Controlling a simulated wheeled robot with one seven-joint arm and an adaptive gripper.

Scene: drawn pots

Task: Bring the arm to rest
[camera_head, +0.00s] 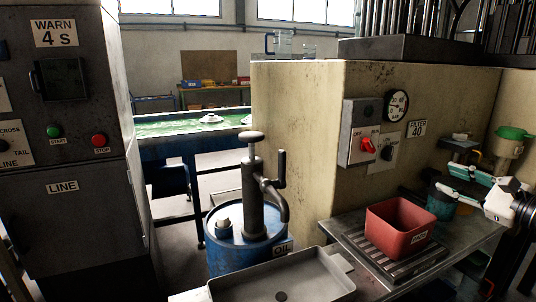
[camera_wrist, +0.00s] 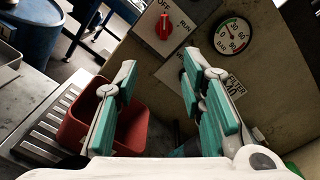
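My gripper (camera_head: 445,178) is at the right of the head view, white with teal finger pads, reaching in from the right edge above the metal bench. In the wrist view my gripper (camera_wrist: 158,65) has its two fingers spread well apart, with nothing held between the tips. In the head view it is right of and above a red bin (camera_head: 396,231). The red bin also shows in the wrist view (camera_wrist: 75,125), partly behind the left finger. A dark teal container (camera_head: 440,205) stands below the fingers; how far below I cannot tell.
The red bin stands on a slatted rack (camera_head: 375,250). A panel with a red switch (camera_head: 367,145) and a gauge (camera_head: 396,106) are on the beige wall behind. A blue oil drum with a pump (camera_head: 245,238) and a grey tray (camera_head: 283,285) are left. A green-topped pot (camera_head: 512,140) is near my gripper.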

